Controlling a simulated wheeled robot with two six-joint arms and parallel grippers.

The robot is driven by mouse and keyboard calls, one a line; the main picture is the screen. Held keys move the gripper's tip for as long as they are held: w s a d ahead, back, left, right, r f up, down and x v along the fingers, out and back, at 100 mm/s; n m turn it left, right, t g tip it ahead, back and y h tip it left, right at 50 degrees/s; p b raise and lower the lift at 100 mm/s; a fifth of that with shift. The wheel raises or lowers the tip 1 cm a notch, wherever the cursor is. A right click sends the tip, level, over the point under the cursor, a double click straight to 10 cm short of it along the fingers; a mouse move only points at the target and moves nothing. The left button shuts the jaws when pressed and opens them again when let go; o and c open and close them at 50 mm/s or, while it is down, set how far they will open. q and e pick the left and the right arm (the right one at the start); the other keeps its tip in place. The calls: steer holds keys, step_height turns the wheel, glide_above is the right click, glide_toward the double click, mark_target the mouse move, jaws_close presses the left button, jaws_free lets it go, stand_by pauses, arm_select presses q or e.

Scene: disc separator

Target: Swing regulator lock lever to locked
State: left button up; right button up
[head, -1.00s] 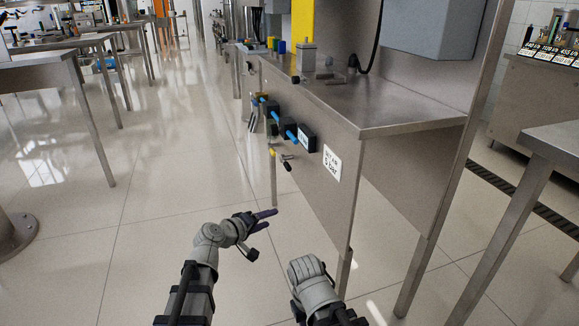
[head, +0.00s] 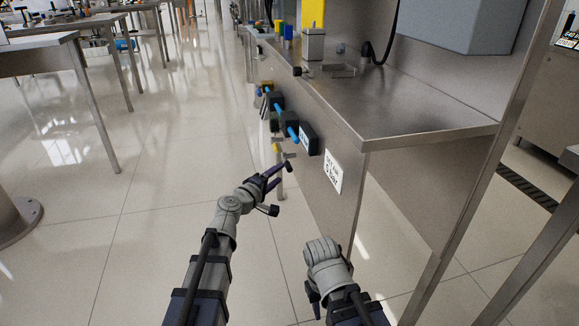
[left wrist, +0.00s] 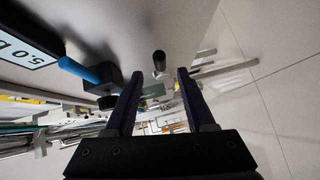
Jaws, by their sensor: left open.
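The regulator (head: 308,139), a row of dark blocks joined by blue tubes, is mounted on the front panel of the steel bench. Below it, a small lever (head: 290,155) sticks out beside a yellow-tipped part (head: 276,149); my left gripper's fingers partly hide it in the head view. In the left wrist view, the lever's black round end (left wrist: 159,62) shows between and beyond the fingers. My left gripper (head: 284,172) is open and empty, close to the lever; contact cannot be told. It also shows in the left wrist view (left wrist: 158,85). My right gripper (head: 314,293) is low beside the bench, its fingers mostly hidden.
The steel bench (head: 420,115) stands to the right, with a pressure label (head: 333,172) on its front. A blue tube (left wrist: 80,70) and black block lie left of the fingers in the wrist view. The floor (head: 150,190) left of the bench is clear.

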mark_target(288, 164)
arm_select(q)
steer(key=b+x, duration=0.1)
steer(key=x, duration=0.6)
steer(key=shift+w+d, duration=0.15)
jaws_close()
stand_by(1.2)
